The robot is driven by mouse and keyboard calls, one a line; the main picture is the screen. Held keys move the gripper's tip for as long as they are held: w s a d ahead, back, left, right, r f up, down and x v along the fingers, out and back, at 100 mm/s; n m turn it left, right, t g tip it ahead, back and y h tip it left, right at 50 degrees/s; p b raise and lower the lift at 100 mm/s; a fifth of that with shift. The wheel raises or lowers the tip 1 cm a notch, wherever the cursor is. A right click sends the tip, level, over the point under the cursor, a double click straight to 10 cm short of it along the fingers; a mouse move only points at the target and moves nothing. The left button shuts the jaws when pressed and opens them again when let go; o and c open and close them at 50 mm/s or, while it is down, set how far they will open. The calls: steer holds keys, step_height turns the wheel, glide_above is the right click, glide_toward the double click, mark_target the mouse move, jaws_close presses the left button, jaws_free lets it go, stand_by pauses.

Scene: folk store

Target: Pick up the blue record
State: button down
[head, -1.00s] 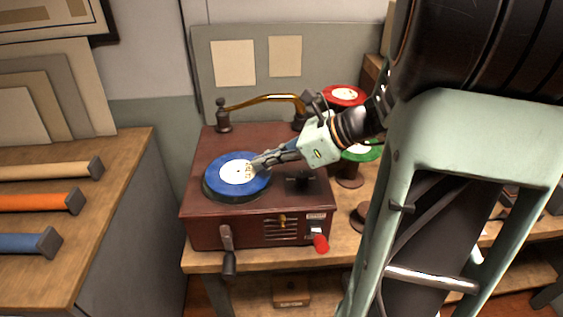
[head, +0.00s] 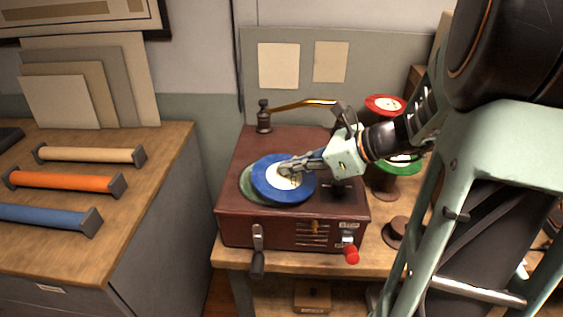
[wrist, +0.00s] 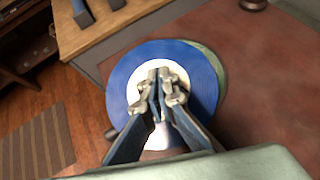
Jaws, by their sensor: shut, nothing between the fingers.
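The blue record (head: 268,190) with a white label lies on the turntable of the dark red record player (head: 245,218). It sits off-centre to the right, so a crescent of the green platter (head: 247,188) shows at its left. In the wrist view the blue record (wrist: 203,78) is below my fingers, with the platter edge (wrist: 222,68) at its right. My gripper (head: 288,167) is shut and empty, its tips over the white label. In the wrist view the fingertips (wrist: 158,80) are together over the label; I cannot tell whether they touch it.
A brass tonearm (head: 300,105) spans the back of the player. A red record (head: 385,104) and a green record (head: 402,165) rest on stands to the right, near my arm. A crank (head: 257,252) and a red knob (head: 351,254) stick out in front. A cabinet (head: 150,215) stands left.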

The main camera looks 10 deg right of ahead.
mark_target(304, 181)
steer(key=s+d, duration=0.2)
steer(key=shift+s+d+f, duration=0.1)
steer(key=shift+d+f, duration=0.2)
steer(key=shift+d, duration=0.05)
steer(key=shift+r+p, duration=0.95)
steer(key=shift+p, duration=0.15)
